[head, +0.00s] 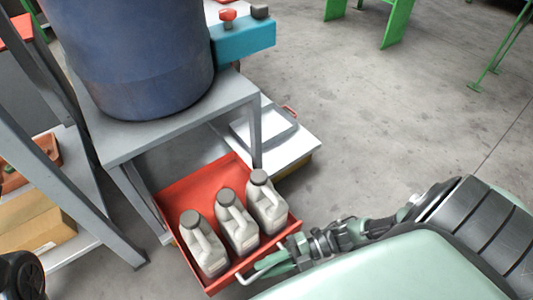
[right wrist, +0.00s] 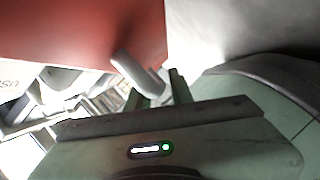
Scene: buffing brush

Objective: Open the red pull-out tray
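The red pull-out tray (head: 192,184) is pulled well out from under the grey table and carries three grey jugs with dark caps. Its pale bar handle (head: 250,277) is on the front edge. My right gripper (head: 284,262) is at this handle, at the tray's front right corner. In the right wrist view, the handle (right wrist: 134,72) runs down between the two green fingers (right wrist: 160,92), which look shut on it, and the red tray front (right wrist: 90,30) is close ahead. The contact is partly hidden. My left gripper is not in view.
A large blue barrel (head: 140,60) stands on the grey table (head: 130,140). A white pull-out shelf (head: 295,150) with a red handle sticks out behind the tray. A shelf rack with a cardboard box (head: 35,222) is at left.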

